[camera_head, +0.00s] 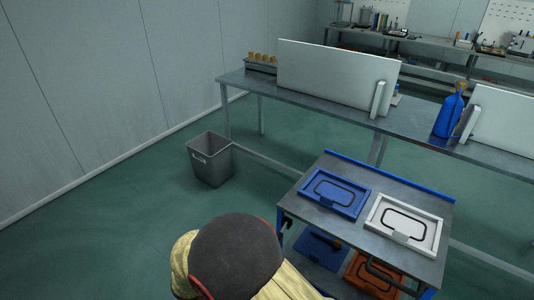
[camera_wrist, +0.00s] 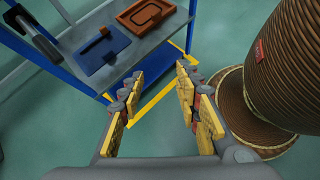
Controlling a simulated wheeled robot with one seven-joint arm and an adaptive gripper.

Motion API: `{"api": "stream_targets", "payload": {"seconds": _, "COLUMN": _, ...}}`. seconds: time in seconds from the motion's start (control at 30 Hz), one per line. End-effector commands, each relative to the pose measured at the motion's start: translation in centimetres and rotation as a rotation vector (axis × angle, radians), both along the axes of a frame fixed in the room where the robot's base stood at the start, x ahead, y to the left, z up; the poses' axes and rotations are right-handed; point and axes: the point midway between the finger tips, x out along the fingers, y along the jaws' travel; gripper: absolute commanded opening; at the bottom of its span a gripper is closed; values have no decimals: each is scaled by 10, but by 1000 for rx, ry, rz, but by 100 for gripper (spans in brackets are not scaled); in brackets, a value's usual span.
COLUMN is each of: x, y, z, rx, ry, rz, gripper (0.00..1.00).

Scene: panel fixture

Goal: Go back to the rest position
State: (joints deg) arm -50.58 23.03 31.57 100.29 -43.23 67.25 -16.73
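My gripper (camera_wrist: 156,100) shows in the wrist view with its two yellow-padded fingers spread apart. It is open, with nothing between the fingers but green floor and a yellow floor line behind. It is apart from the cart, whose grey shelf (camera_wrist: 110,22) with a blue edge lies beyond the fingers at the upper left. In the head view part of my arm fills the bottom middle, and the gripper itself is hidden.
The cart (camera_head: 328,219) carries a blue panel (camera_head: 334,193) and a white panel (camera_head: 423,223) on top, with blue and orange panels below. A grey bin (camera_head: 210,160) stands to its left. A long workbench (camera_head: 330,107) stands behind. Floor at left is clear.

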Motion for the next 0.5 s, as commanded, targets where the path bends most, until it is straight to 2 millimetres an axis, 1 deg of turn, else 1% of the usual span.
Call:
{"api": "stream_targets", "payload": {"seconds": 0.03, "x": -5, "y": -6, "z": 16, "rx": 54, "ry": -20, "rz": -70, "gripper": 33}}
{"api": "stream_targets", "payload": {"seconds": 0.17, "x": -24, "y": -22, "z": 53, "rx": 207, "ry": -80, "rz": -285, "gripper": 33}}
{"api": "stream_targets", "payload": {"seconds": 0.3, "x": -42, "y": -39, "z": 99, "rx": 384, "ry": -159, "rz": -532, "gripper": 33}}
{"api": "stream_targets", "payload": {"seconds": 0.47, "x": -59, "y": -58, "z": 150, "rx": 572, "ry": -257, "rz": -788, "gripper": 33}}
{"api": "stream_targets", "payload": {"seconds": 0.5, "x": -62, "y": -63, "z": 162, "rx": 618, "ry": -283, "rz": -848, "gripper": 33}}
